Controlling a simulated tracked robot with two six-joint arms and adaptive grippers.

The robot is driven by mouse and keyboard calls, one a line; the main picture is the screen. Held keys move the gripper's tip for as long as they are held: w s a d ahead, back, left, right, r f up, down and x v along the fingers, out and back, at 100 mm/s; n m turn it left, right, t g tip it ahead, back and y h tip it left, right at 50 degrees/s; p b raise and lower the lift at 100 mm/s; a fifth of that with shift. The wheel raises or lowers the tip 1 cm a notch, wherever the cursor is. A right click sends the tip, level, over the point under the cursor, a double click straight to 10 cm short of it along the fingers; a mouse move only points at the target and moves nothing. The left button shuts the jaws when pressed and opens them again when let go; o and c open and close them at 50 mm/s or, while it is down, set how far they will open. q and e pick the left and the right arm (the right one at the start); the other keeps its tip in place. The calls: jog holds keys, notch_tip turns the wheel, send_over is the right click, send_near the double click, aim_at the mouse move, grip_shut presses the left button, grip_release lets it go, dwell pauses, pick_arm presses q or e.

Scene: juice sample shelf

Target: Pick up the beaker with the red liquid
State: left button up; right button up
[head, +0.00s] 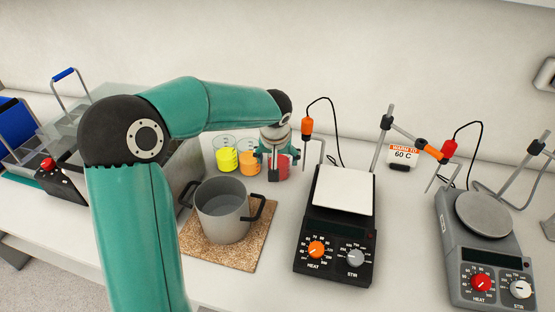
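The beaker with red liquid (283,168) stands on the bench near the back wall, at the right end of a short row of beakers. My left gripper (274,167) is right at this beaker and covers much of it. Its fingers point down. I cannot tell whether they are closed on the glass or only beside it. My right gripper is not in view.
Beakers with yellow (227,158) and orange (250,164) liquid stand just left of the red one. A grey pot (222,222) sits on a cork mat (245,258) in front. A black hotplate (318,225) is to the right, with a grey hotplate (461,249) and a "60 C" sign (403,155) beyond.

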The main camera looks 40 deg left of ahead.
pick_arm(q)
jog(key=shift+w+a+f+p, duration=0.5)
jog(key=shift+w+a+f, duration=0.3)
jog(key=shift+w, duration=0.25)
jog(key=shift+w+a+f+p, duration=0.5)
jog(key=shift+w+a+f, duration=0.25)
jog(key=shift+w, duration=0.25)
jog(key=shift+r, duration=0.15)
jog(key=c, duration=1.1)
